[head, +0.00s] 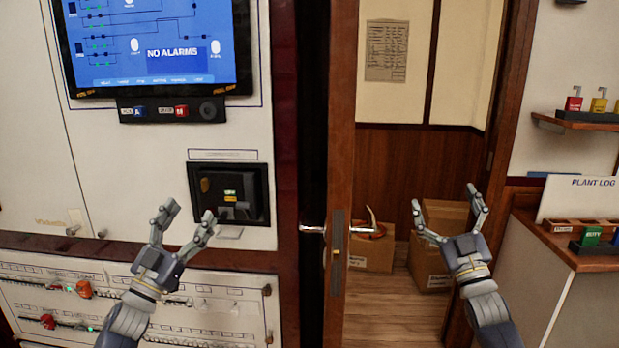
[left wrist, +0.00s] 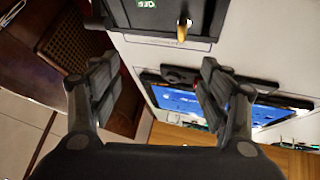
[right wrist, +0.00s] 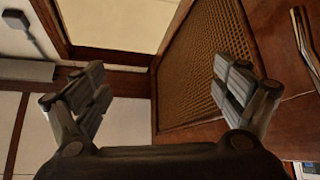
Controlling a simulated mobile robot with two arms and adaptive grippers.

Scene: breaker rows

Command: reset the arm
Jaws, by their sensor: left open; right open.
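My left gripper (head: 183,224) is open and empty in front of the white panel wall, just left of and below a black-framed recessed unit (head: 262,190) with a small green display. Its two fingers (left wrist: 160,90) stand apart in the left wrist view with nothing between them. My right gripper (head: 452,217) is open and empty in front of the doorway. Its fingers (right wrist: 165,90) are spread in the right wrist view, with nothing between them. Neither gripper touches anything that I can see.
A wooden door (head: 342,90) with a metal handle (head: 312,229) stands between the grippers. Cardboard boxes (head: 372,256) sit on the floor beyond it. A breaker panel (head: 225,310) is at lower left, a screen (head: 150,50) reading "NO ALARMS" above. A desk (head: 590,258) and a padlock shelf (head: 548,122) are at right.

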